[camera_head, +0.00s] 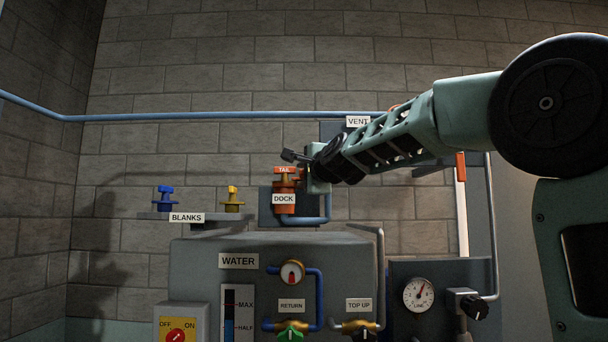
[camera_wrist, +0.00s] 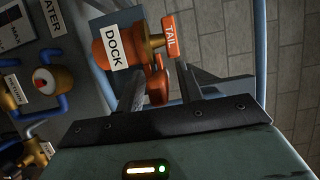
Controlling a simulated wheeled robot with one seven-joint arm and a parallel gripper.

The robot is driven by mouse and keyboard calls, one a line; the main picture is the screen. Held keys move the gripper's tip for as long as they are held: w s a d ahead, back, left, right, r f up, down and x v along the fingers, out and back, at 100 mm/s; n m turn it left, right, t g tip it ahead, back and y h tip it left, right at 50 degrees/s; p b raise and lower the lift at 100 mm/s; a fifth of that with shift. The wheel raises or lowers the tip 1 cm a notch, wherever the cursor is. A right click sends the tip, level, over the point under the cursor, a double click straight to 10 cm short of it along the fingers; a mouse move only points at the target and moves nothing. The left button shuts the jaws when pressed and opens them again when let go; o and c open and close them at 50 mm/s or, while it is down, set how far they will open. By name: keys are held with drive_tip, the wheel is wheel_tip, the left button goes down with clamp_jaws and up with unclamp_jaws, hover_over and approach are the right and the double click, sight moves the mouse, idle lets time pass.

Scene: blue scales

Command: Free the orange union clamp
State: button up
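An orange fitting (camera_head: 285,207) with a DOCK label stands upright at the back wall, left of my arm. A brass neck and an orange cap marked TAIL (camera_head: 285,170) top it. In the wrist view the orange body (camera_wrist: 99,50) and TAIL cap (camera_wrist: 170,36) lie just beyond my fingers. A smaller orange part (camera_wrist: 158,85), perhaps the union clamp, shows between the fingers; its shape is partly hidden. My gripper (camera_wrist: 160,80) is open, one finger on each side of this part, with gaps visible. In the head view my gripper (camera_head: 301,158) is beside the TAIL cap.
Blue and yellow blanks (camera_head: 164,202) stand on a shelf (camera_head: 155,215) at left. The grey WATER tank (camera_head: 205,265), with valves and pipes, stands below. A blue pipe (camera_head: 220,116) crosses the wall above. A VENT label (camera_head: 358,121) shows behind my arm. A gauge (camera_head: 419,294) is at right.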

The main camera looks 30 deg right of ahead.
clamp_jaws()
drive_tip(key=shift+f, duration=0.1)
